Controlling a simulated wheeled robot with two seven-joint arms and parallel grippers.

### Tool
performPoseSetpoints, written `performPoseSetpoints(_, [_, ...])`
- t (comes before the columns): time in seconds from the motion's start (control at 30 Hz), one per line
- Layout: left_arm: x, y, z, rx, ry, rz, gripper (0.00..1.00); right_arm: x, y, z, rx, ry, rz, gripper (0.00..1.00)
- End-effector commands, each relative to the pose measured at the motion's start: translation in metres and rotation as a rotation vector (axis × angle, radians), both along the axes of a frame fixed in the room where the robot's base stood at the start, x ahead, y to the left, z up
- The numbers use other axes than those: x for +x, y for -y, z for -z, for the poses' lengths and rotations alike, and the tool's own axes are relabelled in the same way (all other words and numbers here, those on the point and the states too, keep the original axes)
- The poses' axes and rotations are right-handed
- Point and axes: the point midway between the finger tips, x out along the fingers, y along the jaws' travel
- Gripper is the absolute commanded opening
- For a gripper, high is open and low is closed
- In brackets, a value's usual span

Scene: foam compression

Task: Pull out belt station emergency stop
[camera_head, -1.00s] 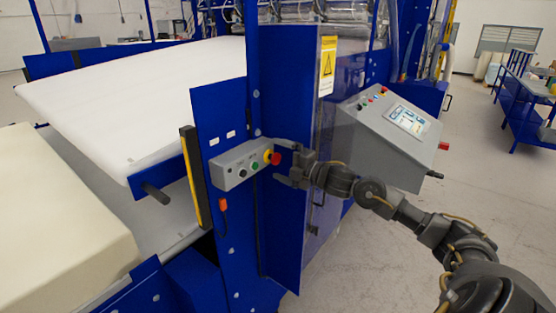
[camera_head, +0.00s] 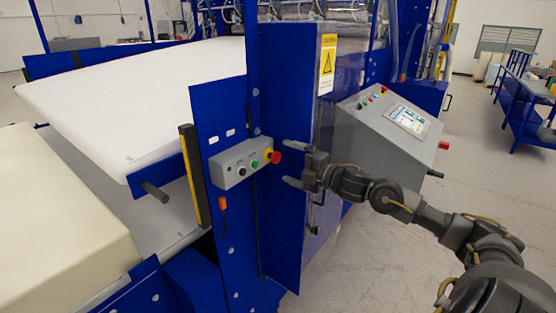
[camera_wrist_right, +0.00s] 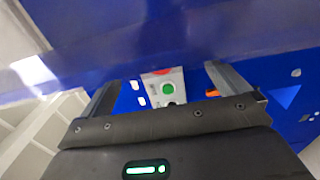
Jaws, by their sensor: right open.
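The belt station emergency stop (camera_head: 275,158) is a red mushroom button on a yellow base. It sits at the right end of a grey control box (camera_head: 240,164) on the blue machine frame, beside green and other small buttons. My right gripper (camera_head: 286,164) is open and empty, its fingers pointing left towards the button and a short way right of it. In the right wrist view the open fingers (camera_wrist_right: 160,82) frame the grey box (camera_wrist_right: 176,78) with its green button; a blue panel edge crosses above, and red shows only partly there. My left gripper is out of view.
A blue cabinet door (camera_head: 290,220) with a yellow caution label (camera_head: 327,64) stands just behind my right gripper. A grey console (camera_head: 385,130) with a screen is to the right. A white foam sheet (camera_head: 150,95) and a cream block (camera_head: 60,215) lie left.

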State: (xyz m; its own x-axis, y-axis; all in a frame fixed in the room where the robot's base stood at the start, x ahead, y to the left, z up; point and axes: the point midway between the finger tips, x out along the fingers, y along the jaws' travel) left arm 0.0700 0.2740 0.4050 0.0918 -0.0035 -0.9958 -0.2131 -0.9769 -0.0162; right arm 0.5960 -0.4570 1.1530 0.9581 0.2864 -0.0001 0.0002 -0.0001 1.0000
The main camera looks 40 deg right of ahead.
Motion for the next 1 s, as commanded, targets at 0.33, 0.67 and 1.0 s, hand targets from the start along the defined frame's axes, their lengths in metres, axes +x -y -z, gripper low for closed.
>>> performPoseSetpoints(0.33, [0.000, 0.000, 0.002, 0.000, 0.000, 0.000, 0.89, -0.027, 0.008, 0.001, -0.001, -0.002, -0.001, 1.00])
performPoseSetpoints(0.67, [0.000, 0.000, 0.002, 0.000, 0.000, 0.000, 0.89, -0.031, 0.009, -0.001, 0.001, 0.001, -0.002, 1.00])
performPoseSetpoints(1.0, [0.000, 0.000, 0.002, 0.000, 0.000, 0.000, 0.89, -0.031, 0.009, 0.001, 0.003, -0.002, 0.000, 1.00])
